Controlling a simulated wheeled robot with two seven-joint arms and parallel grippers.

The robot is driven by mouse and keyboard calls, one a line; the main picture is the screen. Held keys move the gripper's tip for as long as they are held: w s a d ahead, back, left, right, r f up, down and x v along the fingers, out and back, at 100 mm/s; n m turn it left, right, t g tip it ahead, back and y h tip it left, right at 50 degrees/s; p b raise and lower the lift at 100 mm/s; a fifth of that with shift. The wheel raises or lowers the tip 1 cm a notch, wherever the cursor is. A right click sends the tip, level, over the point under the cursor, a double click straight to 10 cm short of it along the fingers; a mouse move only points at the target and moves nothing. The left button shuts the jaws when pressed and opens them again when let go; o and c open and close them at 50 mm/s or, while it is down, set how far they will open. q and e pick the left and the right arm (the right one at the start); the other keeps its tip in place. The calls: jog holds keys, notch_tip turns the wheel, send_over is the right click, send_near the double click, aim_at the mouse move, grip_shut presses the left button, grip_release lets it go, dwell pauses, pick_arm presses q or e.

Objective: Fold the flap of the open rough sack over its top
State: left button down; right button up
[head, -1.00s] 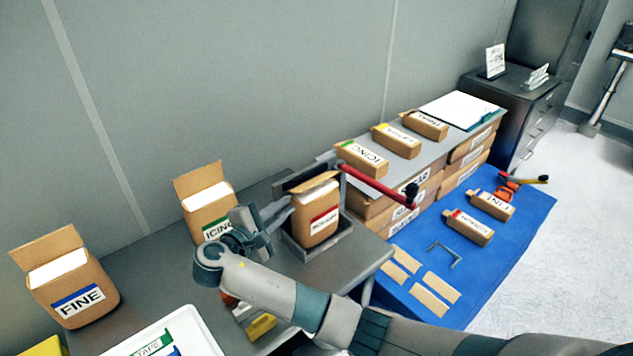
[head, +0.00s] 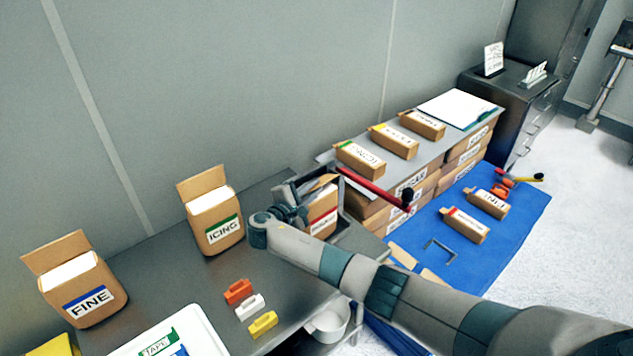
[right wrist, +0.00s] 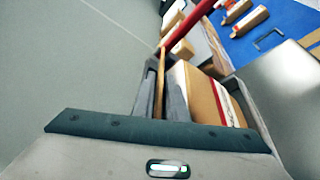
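The rough sack (head: 322,222) is a brown paper bag with a red-striped label. It stands upright in the grey holder at the right end of the bench. Its flap shows edge-on as a thin brown strip (right wrist: 160,85) in the right wrist view. My right gripper (head: 296,194) is at the sack's left side, partly covering the holder and the flap in the head view. In the right wrist view its two fingers (right wrist: 161,92) lie close together on either side of the flap, apparently pinching it. The white contents show beside the fingers. My left gripper is not in view.
The ICING sack (head: 213,226) and FINE sack (head: 88,298) stand open to the left. Orange, white and yellow clips lie on the bench (head: 265,205). A white tray (head: 190,335) is in front.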

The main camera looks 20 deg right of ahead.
jog(key=shift+x, duration=1.05)
grip_shut()
jog(key=shift+s+f+b, duration=0.1)
jog(key=shift+f+b, duration=0.25)
jog(key=shift+b, duration=0.05)
jog(key=shift+s+f+m+b, duration=0.1)
jog(key=shift+m+b, duration=0.4)
jog(key=shift+b, duration=0.05)
grip_release()
